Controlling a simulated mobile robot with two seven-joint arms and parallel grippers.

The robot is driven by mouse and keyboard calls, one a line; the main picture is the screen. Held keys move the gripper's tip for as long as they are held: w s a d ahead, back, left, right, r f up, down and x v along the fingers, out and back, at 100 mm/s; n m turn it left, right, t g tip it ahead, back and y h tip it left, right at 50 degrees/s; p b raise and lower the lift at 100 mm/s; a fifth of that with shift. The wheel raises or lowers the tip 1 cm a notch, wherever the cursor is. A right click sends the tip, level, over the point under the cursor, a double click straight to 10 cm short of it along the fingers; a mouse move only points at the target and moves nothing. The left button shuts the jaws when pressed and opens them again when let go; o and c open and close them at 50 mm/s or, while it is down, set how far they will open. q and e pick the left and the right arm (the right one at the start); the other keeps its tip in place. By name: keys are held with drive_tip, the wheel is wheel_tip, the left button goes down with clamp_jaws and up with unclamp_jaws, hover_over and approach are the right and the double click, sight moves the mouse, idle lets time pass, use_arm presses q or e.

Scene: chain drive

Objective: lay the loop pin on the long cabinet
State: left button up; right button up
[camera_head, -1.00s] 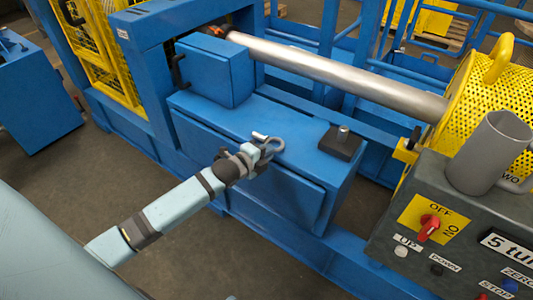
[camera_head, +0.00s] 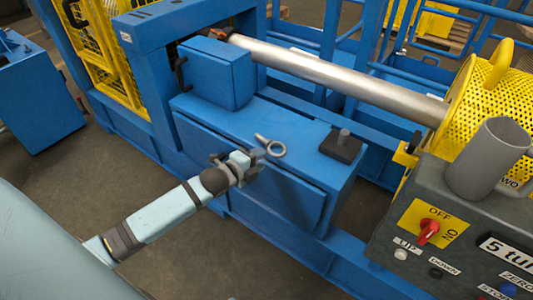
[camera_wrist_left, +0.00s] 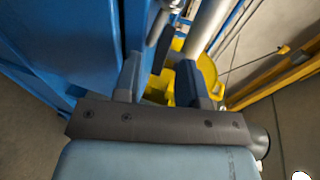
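The grey metal loop pin (camera_head: 272,147) lies on top of the blue long cabinet (camera_head: 225,112), near its front edge. Its ring end points right and its shank points to the back left. My left gripper (camera_head: 252,162) is just in front of the pin, at the cabinet's front edge, and looks apart from it. In the left wrist view the two fingers (camera_wrist_left: 164,80) are spread with nothing between them. My right gripper is not in view.
A dark block with a peg (camera_head: 341,146) stands on the cabinet's right end. A blue box (camera_head: 215,73) stands at its left. A steel shaft (camera_head: 340,76) runs behind. A grey mug (camera_head: 487,160) stands on the control panel (camera_head: 385,225) at right.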

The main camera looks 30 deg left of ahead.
use_arm(q)
drive_tip(key=p+v, duration=0.1)
drive_tip(key=v, duration=0.6)
drive_tip(key=shift+s, duration=0.3)
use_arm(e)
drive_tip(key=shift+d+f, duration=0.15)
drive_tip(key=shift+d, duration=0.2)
use_arm(q)
drive_tip(key=shift+r, duration=0.1)
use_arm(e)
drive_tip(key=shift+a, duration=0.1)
